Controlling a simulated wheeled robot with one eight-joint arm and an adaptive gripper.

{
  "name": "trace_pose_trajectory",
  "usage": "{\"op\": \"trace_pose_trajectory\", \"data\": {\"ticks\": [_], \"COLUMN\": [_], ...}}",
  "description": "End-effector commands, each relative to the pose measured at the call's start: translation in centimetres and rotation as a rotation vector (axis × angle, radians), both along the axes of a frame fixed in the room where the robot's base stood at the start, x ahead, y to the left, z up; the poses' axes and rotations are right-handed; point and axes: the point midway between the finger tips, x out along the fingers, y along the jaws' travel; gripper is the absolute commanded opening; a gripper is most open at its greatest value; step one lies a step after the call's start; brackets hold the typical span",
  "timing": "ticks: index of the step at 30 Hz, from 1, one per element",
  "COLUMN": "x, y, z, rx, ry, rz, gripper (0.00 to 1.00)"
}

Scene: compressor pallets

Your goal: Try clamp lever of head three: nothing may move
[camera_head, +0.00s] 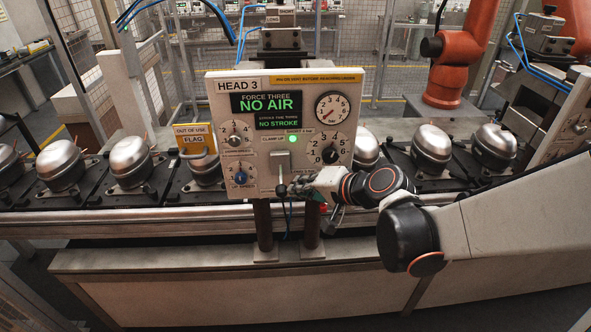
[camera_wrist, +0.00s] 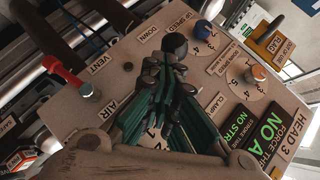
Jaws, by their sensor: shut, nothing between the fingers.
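The HEAD 3 panel (camera_head: 222,108) stands on two posts at the middle of the head view. Its clamp lever (camera_head: 281,162) hangs down from a light plate, with a dark knob at its lower end. The knob (camera_wrist: 174,44) shows in the wrist view just beyond my fingertips. My gripper (camera_head: 291,187) is shut and empty beside the lever's lower end; it also shows in the wrist view (camera_wrist: 168,68). I cannot tell whether the fingertips touch the knob. The screens (camera_head: 266,104) read NO AIR and NO STROKE. A green lamp (camera_head: 292,139) is lit above the lever.
A red-handled valve (camera_wrist: 64,70) near the VENT and AIR labels sits beside my gripper. Dials (camera_head: 330,150) and a pressure gauge (camera_head: 332,108) crowd the panel. A yellow out-of-use flag (camera_head: 193,138) stands left. Compressors (camera_head: 59,162) line the conveyor behind.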

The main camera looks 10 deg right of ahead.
Motion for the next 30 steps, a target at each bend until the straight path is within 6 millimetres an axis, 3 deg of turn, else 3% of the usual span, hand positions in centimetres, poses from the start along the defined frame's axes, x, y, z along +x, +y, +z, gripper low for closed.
{"op": "trace_pose_trajectory", "data": {"ticks": [18, 30], "x": [0.0, 0.1], "y": [0.0, 0.0], "z": [1.7, 1.9], "rx": [0.001, 0.001], "ry": [0.001, 0.001], "rz": [0.000, 0.000], "gripper": [0.00, 0.00]}}
